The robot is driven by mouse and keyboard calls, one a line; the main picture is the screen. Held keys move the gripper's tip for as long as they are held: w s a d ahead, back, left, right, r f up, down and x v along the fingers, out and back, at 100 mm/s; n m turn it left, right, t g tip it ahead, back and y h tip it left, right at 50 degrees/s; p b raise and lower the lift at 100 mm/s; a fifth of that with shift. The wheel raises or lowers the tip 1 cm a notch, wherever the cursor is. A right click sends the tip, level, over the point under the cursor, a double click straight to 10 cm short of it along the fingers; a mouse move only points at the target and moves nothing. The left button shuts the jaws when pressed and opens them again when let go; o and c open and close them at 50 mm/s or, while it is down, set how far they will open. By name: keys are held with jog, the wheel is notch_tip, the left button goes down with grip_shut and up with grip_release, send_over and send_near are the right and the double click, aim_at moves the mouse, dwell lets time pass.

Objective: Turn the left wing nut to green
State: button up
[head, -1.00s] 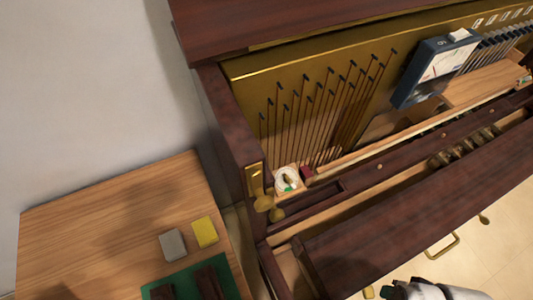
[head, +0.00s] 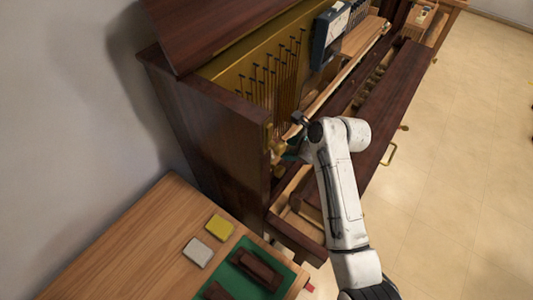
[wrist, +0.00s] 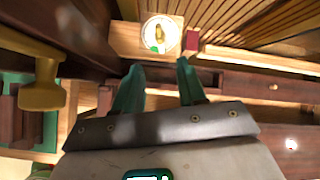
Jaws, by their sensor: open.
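The left wing nut (wrist: 159,32) is a small brass piece at the middle of a round white dial (wrist: 173,38) on a wooden block. A green mark (wrist: 154,49) shows at the dial's lower edge in the wrist view. The nut appears roughly upright in that picture. My gripper (wrist: 160,68) is open, its two teal fingers spread just below the dial, with nothing between them. The fingers appear apart from the nut. In the head view my gripper (head: 293,150) is at the piano's left end, where the arm hides the dial.
A brass fitting (wrist: 42,88) stands close to the left of my gripper. A dark red block (wrist: 192,39) sits right of the dial. The piano's side wall (head: 225,140) is to the left. A wooden table (head: 130,235) holds yellow and grey blocks and a green mat.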

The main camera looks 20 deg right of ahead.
jog(key=shift+b+x, duration=2.15)
jog(key=shift+x, duration=0.7)
jog(key=shift+w+a+f+b, duration=0.2)
jog(key=shift+w+f+b, duration=0.2)
jog(key=shift+f, duration=0.15)
jog(key=shift+w+a+f, duration=0.15)
jog(key=shift+f, duration=0.1)
jog(key=shift+b+x, duration=1.4)
jog(key=shift+x, duration=0.6)
jog(key=shift+w+a+f, duration=0.15)
jog(key=shift+w+f, duration=0.05)
jog(key=shift+f, duration=0.15)
jog(key=shift+f+b, duration=0.1)
jog(key=shift+b, duration=0.2)
jog(key=shift+s+d+r+p, duration=0.25)
jog(key=shift+r+p, duration=0.3)
jog(key=shift+p, duration=0.55)
